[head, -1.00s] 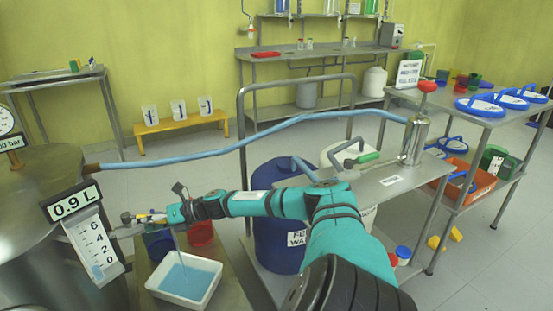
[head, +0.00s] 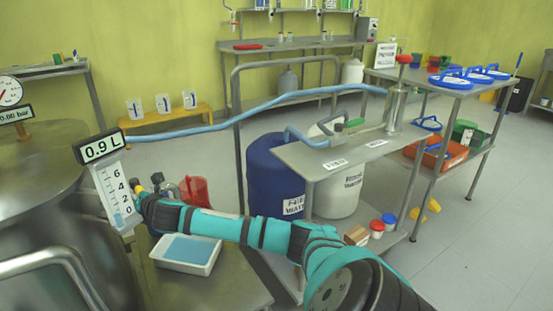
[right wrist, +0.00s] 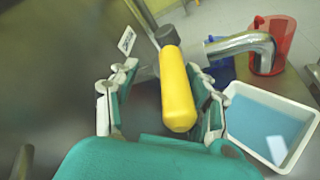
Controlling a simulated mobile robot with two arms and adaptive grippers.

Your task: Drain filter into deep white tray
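The steel filter vessel (head: 35,190) stands at the left of the head view. Its display (head: 101,147) reads 0.9 L, with blue low in the level scale (head: 117,195). The deep white tray (head: 183,267) holds blue liquid and also shows in the right wrist view (right wrist: 301,140). A steel outlet pipe (right wrist: 238,44) bends down near the tray; no stream is visible there. A yellow valve handle (right wrist: 178,95) lies between the fingers of my right gripper (right wrist: 158,85), which are spread with gaps on both sides. My left gripper is out of view.
A red jug (head: 195,190) stands behind the tray. A blue hose (head: 250,108) spans from the vessel side to a steel cylinder (head: 396,108).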

